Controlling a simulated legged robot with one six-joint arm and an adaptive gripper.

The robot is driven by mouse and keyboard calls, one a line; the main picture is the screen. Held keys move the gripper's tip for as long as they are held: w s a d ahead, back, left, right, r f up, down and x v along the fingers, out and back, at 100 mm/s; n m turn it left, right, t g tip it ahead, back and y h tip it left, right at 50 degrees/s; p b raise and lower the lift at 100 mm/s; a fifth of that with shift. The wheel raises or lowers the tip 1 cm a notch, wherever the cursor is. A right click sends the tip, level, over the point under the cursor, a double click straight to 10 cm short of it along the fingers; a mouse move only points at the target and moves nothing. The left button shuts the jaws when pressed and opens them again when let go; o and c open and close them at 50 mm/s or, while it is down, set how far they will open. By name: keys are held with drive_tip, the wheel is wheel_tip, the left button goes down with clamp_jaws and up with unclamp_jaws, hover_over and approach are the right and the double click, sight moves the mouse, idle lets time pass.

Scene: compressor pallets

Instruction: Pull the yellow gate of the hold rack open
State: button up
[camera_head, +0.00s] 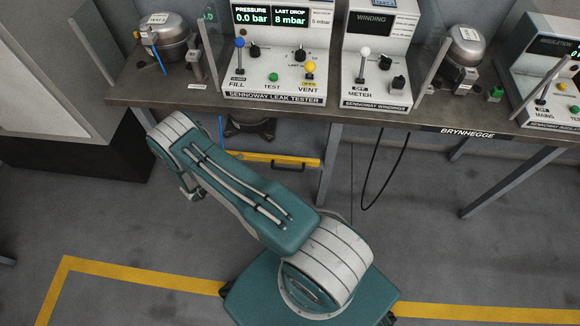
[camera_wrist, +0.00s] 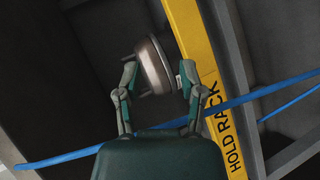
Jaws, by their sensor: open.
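The yellow gate (camera_head: 270,159) is a low bar under the bench, with a dark handle on it, in the head view. In the wrist view the yellow gate (camera_wrist: 197,38) runs steeply down the right of centre and bears the words HOLD RACK. My gripper (camera_wrist: 158,76) is open, its two fingers apart, with the gate close by the right finger. Whether that finger touches the gate I cannot tell. A rounded metal compressor (camera_wrist: 153,62) shows beyond and between the fingers. The gate's handle is not clear in the wrist view.
A blue hose (camera_wrist: 70,156) crosses the wrist view near my gripper. The bench (camera_head: 290,114) with the leak tester (camera_head: 275,86) and winding meter (camera_head: 376,93) overhangs the rack. A black cable (camera_head: 369,185) hangs to the right. Bench legs (camera_head: 330,165) stand right of the gate.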

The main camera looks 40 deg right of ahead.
sight(285, 169)
drive_tip(key=s+d+f+n+g+h, duration=0.1)
drive_tip(key=s+f+g, duration=0.15)
drive_tip(key=s, duration=0.25)
drive_tip(key=s+d+f+g+h, duration=0.1)
drive_tip(key=s+f+h, duration=0.15)
drive_tip(key=s, duration=0.25)
drive_tip(key=shift+y, duration=0.35)
drive_tip(key=d, duration=0.3)
drive_tip(key=s+d+f, duration=0.1)
drive_tip(key=d, duration=0.3)
drive_tip(key=d+f, duration=0.1)
drive_tip(key=d, duration=0.3)
drive_tip(key=shift+s+d+f, duration=0.1)
drive_tip(key=shift+s+d, duration=0.05)
drive_tip(key=shift+s, duration=0.05)
clamp_jaws()
